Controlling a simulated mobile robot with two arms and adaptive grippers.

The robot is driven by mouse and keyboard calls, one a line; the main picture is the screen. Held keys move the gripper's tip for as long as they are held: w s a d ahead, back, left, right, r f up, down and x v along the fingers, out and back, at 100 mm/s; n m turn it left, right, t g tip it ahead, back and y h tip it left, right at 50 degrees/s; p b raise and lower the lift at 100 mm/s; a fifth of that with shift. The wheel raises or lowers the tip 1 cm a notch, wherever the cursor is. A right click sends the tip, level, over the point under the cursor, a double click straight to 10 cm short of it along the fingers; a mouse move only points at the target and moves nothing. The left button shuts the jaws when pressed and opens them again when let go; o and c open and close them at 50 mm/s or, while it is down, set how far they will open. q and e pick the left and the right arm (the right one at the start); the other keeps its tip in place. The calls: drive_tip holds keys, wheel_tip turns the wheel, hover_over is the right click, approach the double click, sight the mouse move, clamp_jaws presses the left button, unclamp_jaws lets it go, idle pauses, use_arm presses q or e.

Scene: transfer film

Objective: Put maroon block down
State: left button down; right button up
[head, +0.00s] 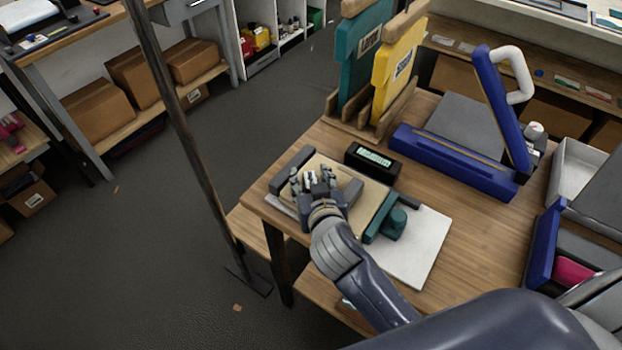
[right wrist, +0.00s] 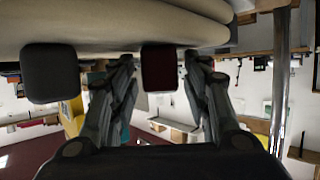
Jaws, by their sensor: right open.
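My right gripper (head: 312,186) is low over a beige board (head: 378,195) on the wooden table. In the right wrist view its two fingers (right wrist: 163,85) are open, one on each side of a small dark maroon block (right wrist: 162,68). The block is against the pale beige surface (right wrist: 110,22) that fills the top of that view. Narrow gaps seem to show between block and fingers. In the head view the hand hides the block. My left gripper is not in view.
A dark grey block (right wrist: 50,72) is beside the left finger. Around the board are grey bars (head: 291,170), a black display (head: 372,161), a teal device (head: 392,222) and a white sheet (head: 425,250). A blue press (head: 450,158) and shirt-shaped panels (head: 395,68) stand behind.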

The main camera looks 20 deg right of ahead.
sight(311, 180)
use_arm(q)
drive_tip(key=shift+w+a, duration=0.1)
use_arm(e)
drive_tip(key=shift+r, duration=0.15)
drive_tip(key=shift+r, duration=0.15)
drive_tip(key=p+v, duration=0.2)
drive_tip(key=v, duration=0.1)
drive_tip(key=shift+s+r, duration=0.1)
drive_tip(key=shift+s, duration=0.2)
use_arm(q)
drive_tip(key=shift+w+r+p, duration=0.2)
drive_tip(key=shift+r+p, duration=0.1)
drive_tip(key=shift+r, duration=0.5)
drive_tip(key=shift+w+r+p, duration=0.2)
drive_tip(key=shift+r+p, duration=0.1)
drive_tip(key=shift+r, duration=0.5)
use_arm(e)
drive_tip(key=d+v, duration=0.1)
drive_tip(key=v, duration=0.7)
drive_tip(key=shift+s+a, duration=0.15)
drive_tip(key=shift+a, duration=0.4)
